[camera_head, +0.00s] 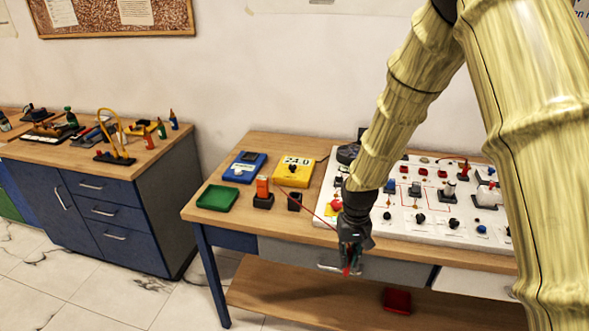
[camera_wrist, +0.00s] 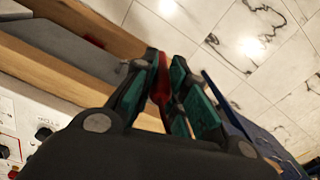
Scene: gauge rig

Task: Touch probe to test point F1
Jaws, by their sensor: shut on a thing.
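My gripper (camera_head: 350,258) is in front of the bench's front edge, beside the drawers and below the tabletop. It is shut on a slim red probe (camera_wrist: 163,84), which shows between the green finger pads in the wrist view. The white test panel (camera_head: 326,211) lies on the bench and carries knobs, switches and red terminals. Its labels are too small to read, so I cannot tell which point is F1. The probe is apart from the panel. My arm hides part of the panel's left side.
Left of the panel stand a green tray (camera_head: 217,198), a blue device (camera_head: 244,167), an orange block in a black holder (camera_head: 263,188) and an empty-looking black holder (camera_head: 294,201). A red bin (camera_head: 397,300) sits low under the bench. Another cluttered bench stands left.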

